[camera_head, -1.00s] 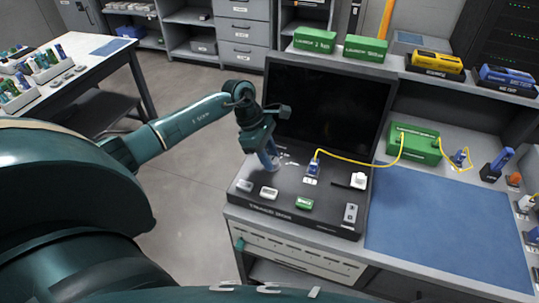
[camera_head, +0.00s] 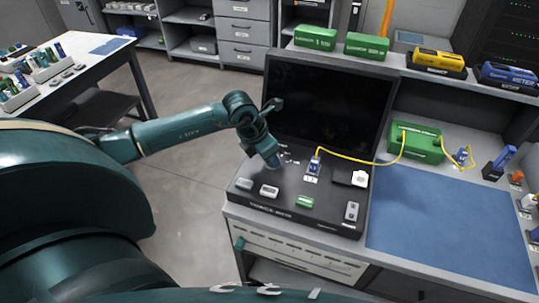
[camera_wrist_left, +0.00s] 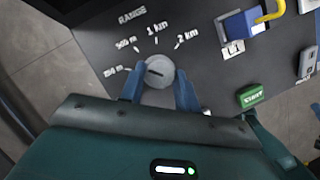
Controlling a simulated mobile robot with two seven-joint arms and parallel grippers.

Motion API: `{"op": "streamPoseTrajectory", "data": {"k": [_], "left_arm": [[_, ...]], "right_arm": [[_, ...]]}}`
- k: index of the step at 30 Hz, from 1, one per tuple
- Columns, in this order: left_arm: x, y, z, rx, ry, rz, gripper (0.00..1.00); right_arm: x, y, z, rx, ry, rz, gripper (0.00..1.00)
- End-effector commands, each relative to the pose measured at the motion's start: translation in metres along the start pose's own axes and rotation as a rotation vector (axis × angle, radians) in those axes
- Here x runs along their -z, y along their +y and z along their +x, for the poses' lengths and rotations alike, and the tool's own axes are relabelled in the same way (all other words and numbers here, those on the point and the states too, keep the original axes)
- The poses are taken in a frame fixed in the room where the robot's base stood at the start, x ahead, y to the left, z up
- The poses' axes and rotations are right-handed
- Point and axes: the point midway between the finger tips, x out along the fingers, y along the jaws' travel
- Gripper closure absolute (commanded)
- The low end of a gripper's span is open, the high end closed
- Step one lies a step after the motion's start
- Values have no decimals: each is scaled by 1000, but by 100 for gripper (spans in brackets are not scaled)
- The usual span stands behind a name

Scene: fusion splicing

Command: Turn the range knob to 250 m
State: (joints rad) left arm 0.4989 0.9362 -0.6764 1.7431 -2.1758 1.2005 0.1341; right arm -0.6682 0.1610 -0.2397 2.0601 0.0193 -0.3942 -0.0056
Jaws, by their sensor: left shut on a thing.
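The range knob (camera_wrist_left: 159,72) is a round grey dial with a dark pointer mark, on the dark panel in the left wrist view. Printed labels arc around it: 2 km, 1 km, 500 m and a lowest one at the left that is hard to read. The pointer mark lies roughly sideways; which label it points to I cannot tell for sure. My left gripper (camera_wrist_left: 159,88) is shut on the knob, one blue finger on each side. In the head view my left gripper (camera_head: 273,162) hides the knob at the panel's left. My right gripper is not in view.
The tester's dark screen (camera_head: 327,105) stands behind the panel. A blue connector (camera_head: 313,167) with a yellow cable runs to a green box (camera_head: 415,143). A green START button (camera_wrist_left: 251,96) is right of the knob. A blue mat (camera_head: 440,230) lies clear at the right.

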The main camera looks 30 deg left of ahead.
Motion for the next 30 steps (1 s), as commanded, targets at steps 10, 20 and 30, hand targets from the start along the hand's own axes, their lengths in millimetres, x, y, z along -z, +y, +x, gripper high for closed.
{"op": "streamPoseTrajectory", "data": {"k": [10,20,30], "left_arm": [[0,-2,1,-76,1,-183,91],[0,-2,0,-100,3,-241,91],[0,-2,0,-101,3,-243,91]], "right_arm": [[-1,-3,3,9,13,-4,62],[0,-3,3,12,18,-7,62],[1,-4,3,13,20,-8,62]]}}
